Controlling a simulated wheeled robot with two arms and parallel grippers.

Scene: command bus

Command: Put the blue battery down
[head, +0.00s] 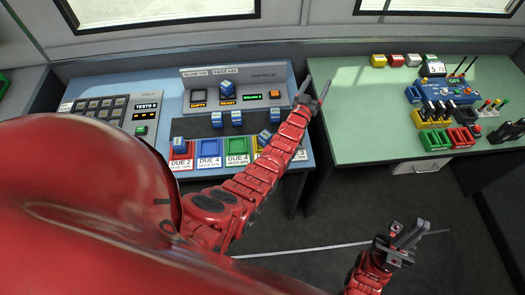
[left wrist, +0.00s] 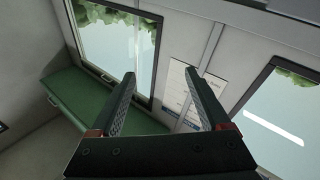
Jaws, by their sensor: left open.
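Several blue batteries are on the blue bench (head: 292,80) at the left. One battery (head: 228,89) sits on the grey charger panel (head: 262,75), above the lit READY label. Two batteries (head: 216,119) (head: 236,117) stand on the dark strip in front. One battery (head: 179,145) is at the red DUE 2 tray (head: 181,164), and another (head: 264,137) is beside my left arm. My left gripper (head: 318,96) is open and empty at the bench's right edge, as the left wrist view (left wrist: 160,76) shows. My right gripper (head: 405,238) is low over the floor; its jaws are unclear.
A blue DUE 4 tray (head: 209,159) and a green one (head: 237,158) stand beside the red tray. A TESTS panel (head: 120,112) is at the left. The green table (head: 360,120) at the right holds a blue device (head: 440,92) and coloured bins. Its left part is clear.

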